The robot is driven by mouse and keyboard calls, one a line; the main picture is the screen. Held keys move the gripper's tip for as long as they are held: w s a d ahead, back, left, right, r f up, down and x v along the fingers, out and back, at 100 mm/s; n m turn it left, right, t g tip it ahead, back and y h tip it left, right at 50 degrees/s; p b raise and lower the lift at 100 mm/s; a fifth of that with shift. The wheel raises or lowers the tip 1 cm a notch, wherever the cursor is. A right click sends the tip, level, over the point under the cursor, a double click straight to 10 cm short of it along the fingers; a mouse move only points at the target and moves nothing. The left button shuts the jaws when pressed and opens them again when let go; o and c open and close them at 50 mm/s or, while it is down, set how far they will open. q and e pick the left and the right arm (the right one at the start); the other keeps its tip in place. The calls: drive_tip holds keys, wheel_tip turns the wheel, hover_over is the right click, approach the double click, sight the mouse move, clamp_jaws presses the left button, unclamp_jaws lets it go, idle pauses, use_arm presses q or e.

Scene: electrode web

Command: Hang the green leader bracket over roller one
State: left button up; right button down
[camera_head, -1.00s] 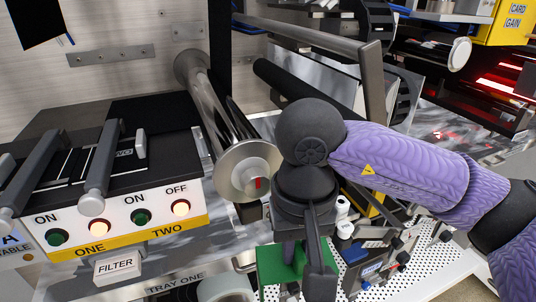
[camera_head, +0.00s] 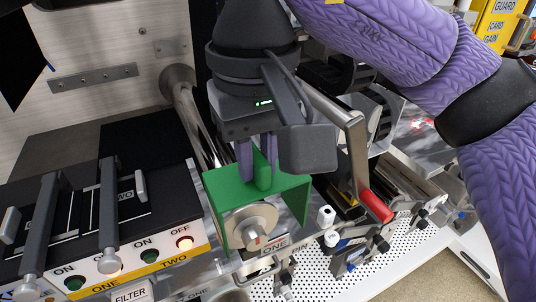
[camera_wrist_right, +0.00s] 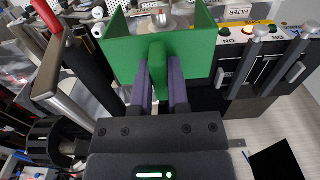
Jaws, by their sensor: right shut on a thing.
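The green leader bracket (camera_head: 291,192) is an inverted U with a raised tab on top. My right gripper (camera_head: 256,184) is shut on that tab, pointing down from above. In the head view, the bracket's top is over the front end of roller one (camera_head: 248,228), with a side plate to either side. I cannot tell whether the bracket rests on the roller. The right wrist view shows the gripper fingers (camera_wrist_right: 160,85) on the tab, the green bracket (camera_wrist_right: 198,55), and the roller end (camera_wrist_right: 158,22) beyond it. My left gripper is not in view.
A black switch panel (camera_head: 80,225) with levers and lit buttons is to the left. A white perforated tray (camera_head: 400,240) with small parts lies below right.

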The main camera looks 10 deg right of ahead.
drive_tip(key=w+a+p, duration=0.2)
drive_tip(key=w+p, duration=0.3)
drive_tip(key=w, duration=0.2)
drive_tip(key=f+b, duration=0.4)
drive_tip(key=f, duration=0.1)
drive_tip(key=f+b, duration=0.2)
drive_tip(key=shift+w+a+f, duration=0.2)
drive_tip(key=shift+w+f, duration=0.05)
drive_tip(key=shift+f, duration=0.1)
drive_tip(key=shift+f+b, duration=0.65)
drive_tip(key=shift+f, duration=0.25)
drive_tip(key=c, duration=0.5)
unclamp_jaws()
drive_tip(key=shift+c, duration=0.2)
wheel_tip(320, 180, up, 17)
drive_tip(key=p, duration=0.8)
drive_tip(key=shift+p, duration=0.3)
